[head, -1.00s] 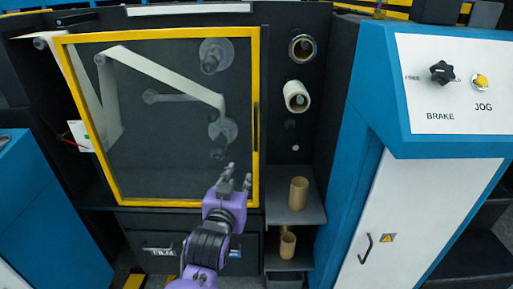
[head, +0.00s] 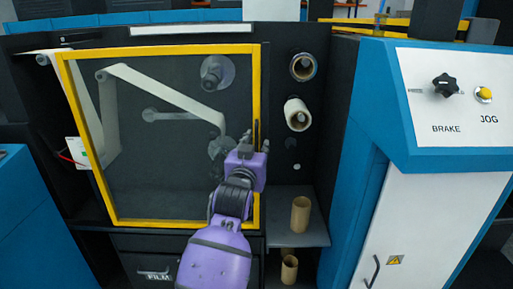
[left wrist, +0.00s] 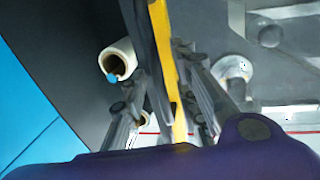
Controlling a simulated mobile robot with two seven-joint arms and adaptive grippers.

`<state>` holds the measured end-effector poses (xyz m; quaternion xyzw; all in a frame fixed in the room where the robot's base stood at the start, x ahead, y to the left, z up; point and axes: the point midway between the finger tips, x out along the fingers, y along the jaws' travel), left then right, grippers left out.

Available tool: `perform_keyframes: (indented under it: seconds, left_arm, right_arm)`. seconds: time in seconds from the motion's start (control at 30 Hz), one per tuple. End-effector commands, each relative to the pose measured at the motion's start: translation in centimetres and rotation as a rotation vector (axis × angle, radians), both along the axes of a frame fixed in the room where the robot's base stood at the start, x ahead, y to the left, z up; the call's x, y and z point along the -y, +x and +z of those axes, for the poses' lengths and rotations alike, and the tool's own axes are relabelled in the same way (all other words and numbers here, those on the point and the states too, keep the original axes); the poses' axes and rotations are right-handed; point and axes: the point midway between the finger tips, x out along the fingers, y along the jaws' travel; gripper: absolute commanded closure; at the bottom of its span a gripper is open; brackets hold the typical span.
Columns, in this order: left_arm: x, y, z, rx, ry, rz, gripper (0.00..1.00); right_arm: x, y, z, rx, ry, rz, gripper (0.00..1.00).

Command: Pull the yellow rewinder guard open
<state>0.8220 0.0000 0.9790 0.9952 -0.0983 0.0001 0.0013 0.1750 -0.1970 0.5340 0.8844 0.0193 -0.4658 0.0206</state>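The rewinder guard (head: 160,50) is a clear panel in a yellow frame, and it looks closed over the rewinder. Its dark upright handle (head: 257,133) is on the right edge of the frame. My left gripper (head: 245,142) is at that edge, beside the handle, and my wrist hides the lower part of it. In the left wrist view, the dark handle (left wrist: 142,45) and the yellow frame edge (left wrist: 163,40) run between the two spread fingers of my left gripper (left wrist: 160,85). I see no clear grip on the handle. My right gripper is out of view.
A pale roll core (head: 297,114) sticks out right of the guard. Brown cores (head: 300,214) stand on the shelves below. The blue and white control cabinet (head: 385,115) rises at the right. White film (head: 165,93) runs behind the panel.

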Motion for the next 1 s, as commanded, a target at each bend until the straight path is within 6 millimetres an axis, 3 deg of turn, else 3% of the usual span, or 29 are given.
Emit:
perform_keyframes:
  seconds: [0.2,0.4,0.83,1.0]
  left_arm:
    - [0.0,0.0,0.0,0.0,0.0,0.0,0.73]
    - [0.0,0.0,0.0,0.0,0.001,0.0,1.0]
    - [-0.2,0.0,0.0,0.0,0.001,0.001,1.0]
    - [-2.0,0.0,0.1,0.0,0.004,0.004,1.0]
  right_arm:
    - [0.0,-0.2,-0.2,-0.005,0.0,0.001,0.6]
    - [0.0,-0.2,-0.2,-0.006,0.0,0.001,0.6]
    - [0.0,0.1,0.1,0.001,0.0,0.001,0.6]
    - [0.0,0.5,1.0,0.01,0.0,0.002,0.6]
